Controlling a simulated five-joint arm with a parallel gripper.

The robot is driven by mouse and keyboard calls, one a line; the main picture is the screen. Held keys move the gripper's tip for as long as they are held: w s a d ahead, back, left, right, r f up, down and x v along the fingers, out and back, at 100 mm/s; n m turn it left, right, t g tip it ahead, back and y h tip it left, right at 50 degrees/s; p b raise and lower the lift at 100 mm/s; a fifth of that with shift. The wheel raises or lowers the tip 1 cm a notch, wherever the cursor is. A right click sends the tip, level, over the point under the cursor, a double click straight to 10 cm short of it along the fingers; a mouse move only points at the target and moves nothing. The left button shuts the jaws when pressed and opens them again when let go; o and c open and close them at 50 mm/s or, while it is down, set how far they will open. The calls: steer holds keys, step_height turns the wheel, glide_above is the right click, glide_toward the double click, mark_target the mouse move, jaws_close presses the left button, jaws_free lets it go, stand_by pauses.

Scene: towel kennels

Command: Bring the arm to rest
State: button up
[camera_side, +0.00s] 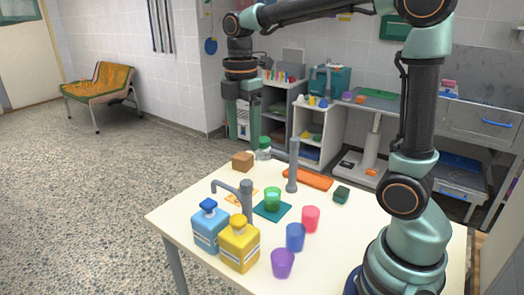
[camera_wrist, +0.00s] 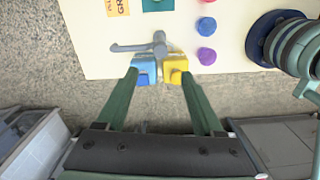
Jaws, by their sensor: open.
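My gripper (camera_side: 242,128) hangs fingers down from my raised arm, above the far left part of the white table (camera_side: 180,218) in the side view. In the wrist view my gripper (camera_wrist: 159,78) has its two green fingers spread wide, with nothing between them. A blue bottle (camera_wrist: 145,70) and a yellow bottle (camera_wrist: 175,68) show beyond the fingertips, well below them. A green cup (camera_side: 272,199) stands on a dark green square mat (camera_side: 272,213). No object is held.
The blue bottle (camera_side: 209,227) and yellow bottle (camera_side: 239,244) stand by a grey tap (camera_side: 247,203). Red (camera_side: 311,218), blue (camera_side: 295,237) and purple (camera_side: 282,263) cups stand to their right. A grey post (camera_side: 292,165), brown block (camera_side: 243,162) and orange tray (camera_side: 307,178) are farther back.

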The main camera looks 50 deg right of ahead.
steer(key=shift+r, duration=0.3)
steer(key=s+a+f+m+t, duration=0.1)
steer(key=s+m+t, duration=0.4)
steer(key=m, duration=1.1)
steer(key=s+f, duration=0.1)
steer(key=s, duration=0.2)
steer(key=shift+a+t, duration=0.25)
steer(key=shift+t, duration=0.15)
